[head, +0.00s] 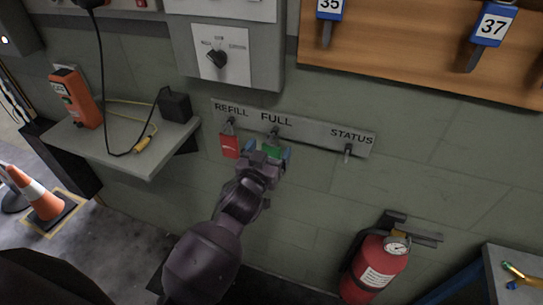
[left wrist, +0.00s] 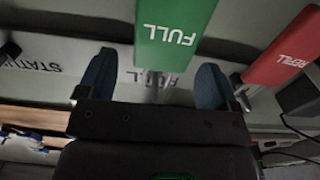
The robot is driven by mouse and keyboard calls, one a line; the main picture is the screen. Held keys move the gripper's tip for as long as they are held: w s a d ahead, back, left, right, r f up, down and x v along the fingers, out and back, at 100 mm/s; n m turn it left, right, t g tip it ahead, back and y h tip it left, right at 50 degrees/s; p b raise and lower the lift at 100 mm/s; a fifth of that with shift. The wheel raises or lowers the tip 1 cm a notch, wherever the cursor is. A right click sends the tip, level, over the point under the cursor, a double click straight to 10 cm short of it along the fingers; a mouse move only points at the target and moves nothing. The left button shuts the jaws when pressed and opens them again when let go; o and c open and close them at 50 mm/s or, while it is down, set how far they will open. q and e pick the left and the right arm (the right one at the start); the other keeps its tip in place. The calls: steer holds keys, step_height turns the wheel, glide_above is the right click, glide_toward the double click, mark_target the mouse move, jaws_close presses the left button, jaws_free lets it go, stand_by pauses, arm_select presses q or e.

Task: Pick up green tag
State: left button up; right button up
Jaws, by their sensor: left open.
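The green tag (head: 271,148) hangs from a hook under the FULL label on the wall strip (head: 314,135). In the left wrist view the green tag (left wrist: 175,32) reads FULL and lies between and beyond the two blue fingertips. My left gripper (head: 268,154) is open, in front of the tag, and partly hides it in the head view. In the left wrist view the gripper (left wrist: 155,82) has a finger on each side of the tag; I cannot tell whether either touches it. My right gripper is not in view.
The red REFILL tag (head: 230,146) hangs just left of the green one, close to a finger. The STATUS hook (head: 348,150) is empty. A grey shelf (head: 150,160) with an orange device (head: 76,97) is at left. A fire extinguisher (head: 375,268) is at lower right.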

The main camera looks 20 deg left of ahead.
arm_select(q)
steer(key=shift+w, duration=1)
steer(key=c, duration=1)
steer(key=shift+r, duration=0.3)
steer(key=s, duration=1.2)
steer(key=s+r, duration=0.1)
steer(key=s, duration=0.5)
steer(key=shift+a, duration=0.25)
